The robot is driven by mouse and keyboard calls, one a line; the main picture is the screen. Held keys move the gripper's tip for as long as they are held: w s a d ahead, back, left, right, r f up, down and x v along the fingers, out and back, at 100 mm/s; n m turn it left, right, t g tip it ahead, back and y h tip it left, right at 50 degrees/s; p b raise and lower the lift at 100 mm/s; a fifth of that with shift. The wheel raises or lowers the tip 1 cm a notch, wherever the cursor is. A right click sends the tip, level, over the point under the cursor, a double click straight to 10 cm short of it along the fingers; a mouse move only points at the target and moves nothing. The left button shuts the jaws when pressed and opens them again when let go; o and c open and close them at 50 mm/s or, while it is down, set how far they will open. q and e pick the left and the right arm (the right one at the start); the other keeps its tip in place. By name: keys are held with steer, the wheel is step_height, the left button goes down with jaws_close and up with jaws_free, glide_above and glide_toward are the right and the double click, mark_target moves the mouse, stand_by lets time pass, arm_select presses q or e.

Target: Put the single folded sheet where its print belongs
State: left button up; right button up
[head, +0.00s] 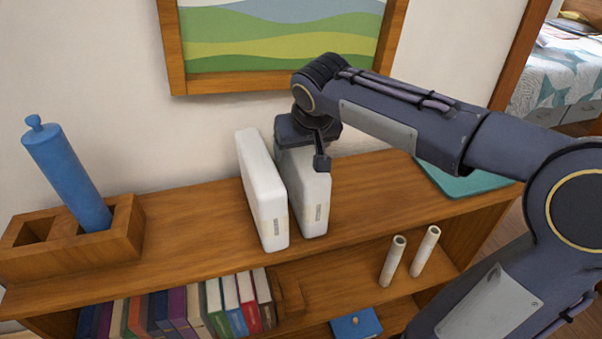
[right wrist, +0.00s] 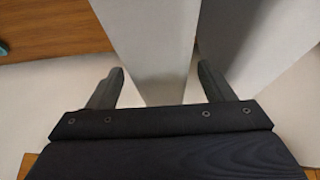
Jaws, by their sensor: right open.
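Two white upright slabs with small grey printed labels on their front edges stand side by side on the shelf top: a left one (head: 262,190) and a right one (head: 308,190). My right gripper (head: 308,150) is at the top of the right slab. In the right wrist view its open fingers (right wrist: 160,78) are on either side of that slab (right wrist: 150,45), one in the gap to the other slab (right wrist: 270,45). Contact cannot be told. A flat teal piece (head: 465,181) lies at the shelf's right end; whether it is the folded sheet cannot be told. My left gripper is out of view.
A blue cylinder (head: 66,178) leans in a wooden holder (head: 60,255) at the left. Books (head: 180,308), two pale tubes (head: 410,258) and a blue box (head: 356,324) are below. A framed picture (head: 280,40) hangs behind. A patterned bed (head: 560,75) stands far right.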

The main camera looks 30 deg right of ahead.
steer(key=shift+x, duration=1.05)
steer(key=shift+f+b, duration=0.25)
steer(key=shift+b, duration=0.05)
steer(key=shift+r, duration=0.1)
jaws_close()
